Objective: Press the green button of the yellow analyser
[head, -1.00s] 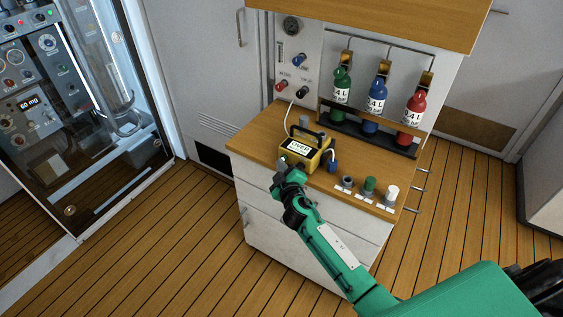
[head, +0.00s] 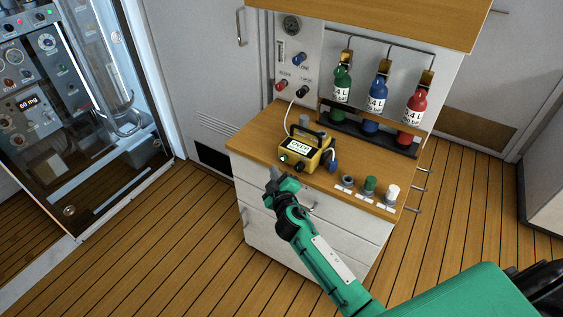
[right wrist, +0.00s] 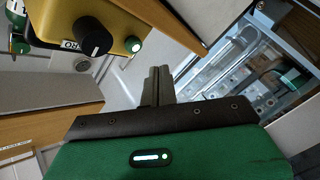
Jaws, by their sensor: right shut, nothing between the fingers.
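The yellow analyser (head: 313,158) stands on the wooden counter top, with a black handle and a display that seems to read OVER. Its green button (head: 284,157) shows at the left end of its front face. In the right wrist view the green button (right wrist: 133,44) sits beside a black knob (right wrist: 95,38) on the yellow body. My right gripper (head: 275,174) is shut and empty, in front of the counter edge and apart from the button. Its closed fingers (right wrist: 158,85) show in the wrist view, below and right of the button. My left gripper is out of view.
Green, blue and red bottles (head: 376,96) stand in a rack behind the analyser. Grey, green and white capped pieces (head: 370,186) stand at the counter's right front. A white hose runs from the wall panel (head: 291,60) to the analyser. A glass-fronted cabinet is at left.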

